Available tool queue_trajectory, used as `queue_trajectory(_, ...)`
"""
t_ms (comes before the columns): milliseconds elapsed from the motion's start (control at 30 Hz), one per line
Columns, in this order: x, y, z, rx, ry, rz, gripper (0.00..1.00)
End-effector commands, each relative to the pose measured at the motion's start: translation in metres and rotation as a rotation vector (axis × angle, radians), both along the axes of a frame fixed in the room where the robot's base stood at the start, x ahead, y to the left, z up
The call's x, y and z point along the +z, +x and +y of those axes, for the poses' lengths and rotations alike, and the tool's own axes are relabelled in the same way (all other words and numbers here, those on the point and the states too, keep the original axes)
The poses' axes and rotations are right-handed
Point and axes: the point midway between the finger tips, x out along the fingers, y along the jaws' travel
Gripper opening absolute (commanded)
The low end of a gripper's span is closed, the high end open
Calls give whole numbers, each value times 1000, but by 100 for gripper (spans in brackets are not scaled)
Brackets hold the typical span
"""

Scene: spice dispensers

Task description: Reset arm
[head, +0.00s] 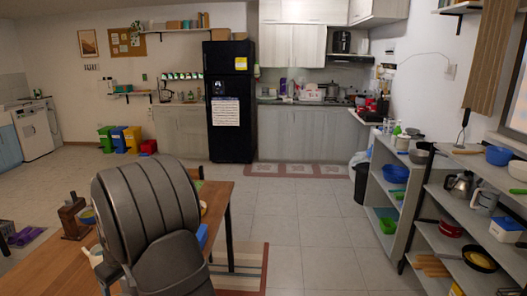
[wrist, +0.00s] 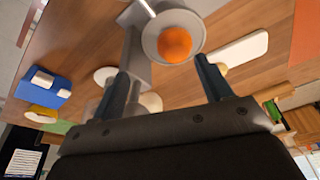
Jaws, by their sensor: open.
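My gripper (wrist: 164,68) shows in the wrist view with its two dark fingers spread apart. Nothing is held between them. Beyond the fingertips a round orange thing (wrist: 175,44) sits in a grey bowl-like holder on a grey stand (wrist: 137,45). I cannot tell how far it is from the fingers. In the head view my own dark grey arm blocks the middle of the wooden table (head: 50,265), and the gripper cannot be made out there.
In the wrist view, a blue block with white cylinders (wrist: 43,87) and a white board (wrist: 238,50) are on the table. In the head view, shelves (head: 440,245) with kitchenware stand at right. The tiled floor (head: 300,220) between table and shelves is clear.

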Motion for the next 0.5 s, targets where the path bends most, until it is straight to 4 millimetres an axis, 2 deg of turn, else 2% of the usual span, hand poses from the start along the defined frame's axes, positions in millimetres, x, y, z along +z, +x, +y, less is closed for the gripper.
queue_trajectory(500,50,29,-86,-10,-1,1,72)
